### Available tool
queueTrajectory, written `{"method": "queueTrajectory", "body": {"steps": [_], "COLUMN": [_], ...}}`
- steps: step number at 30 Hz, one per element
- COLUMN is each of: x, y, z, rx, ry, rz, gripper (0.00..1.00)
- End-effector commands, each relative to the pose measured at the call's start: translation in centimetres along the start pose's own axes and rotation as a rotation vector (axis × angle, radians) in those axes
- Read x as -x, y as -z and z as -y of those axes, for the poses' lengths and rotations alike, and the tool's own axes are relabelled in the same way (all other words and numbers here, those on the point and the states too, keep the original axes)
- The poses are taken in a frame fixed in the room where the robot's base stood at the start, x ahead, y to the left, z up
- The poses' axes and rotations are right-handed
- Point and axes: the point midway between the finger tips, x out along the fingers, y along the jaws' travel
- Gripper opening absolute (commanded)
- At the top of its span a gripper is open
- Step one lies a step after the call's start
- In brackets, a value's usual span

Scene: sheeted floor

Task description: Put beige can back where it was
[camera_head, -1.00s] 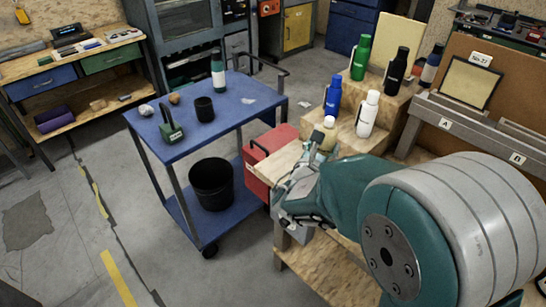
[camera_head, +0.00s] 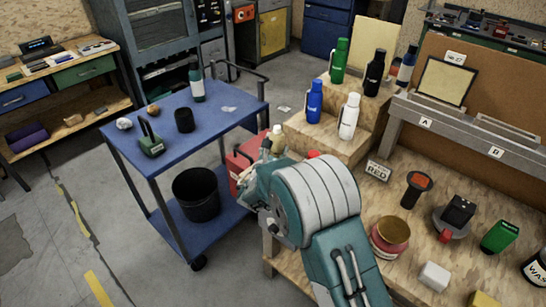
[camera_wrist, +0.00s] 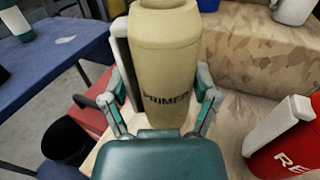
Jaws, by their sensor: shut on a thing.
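The beige can (camera_wrist: 165,55), marked PRIMER, stands roughly upright between the fingers of my gripper (camera_wrist: 162,90) in the wrist view, which is shut on it. Its top is cut off by the picture edge. In the head view, the beige can (camera_head: 278,141) shows just beyond my arm, in front of the wooden steps (camera_head: 325,137). My arm hides most of the gripper there.
Blue, white, green and black bottles stand on the steps. A red can (camera_wrist: 287,140) is close on the right in the wrist view. The blue cart (camera_head: 222,119) stands left.

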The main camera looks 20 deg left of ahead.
Motion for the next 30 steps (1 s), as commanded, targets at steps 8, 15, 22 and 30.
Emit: {"method": "queueTrajectory", "body": {"steps": [8,15,22,30], "x": [-0.9,-0.9,-0.9,-0.9], "y": [2.1,4.3,4.3,4.4], "z": [-0.7,-1.0,-0.7,-0.7], "rx": [0.002,0.001,0.000,0.000], "ry": [0.001,0.000,0.000,0.000], "rz": [0.000,0.003,0.001,0.001], "gripper": [0.61,0.61,0.91,1.00]}}
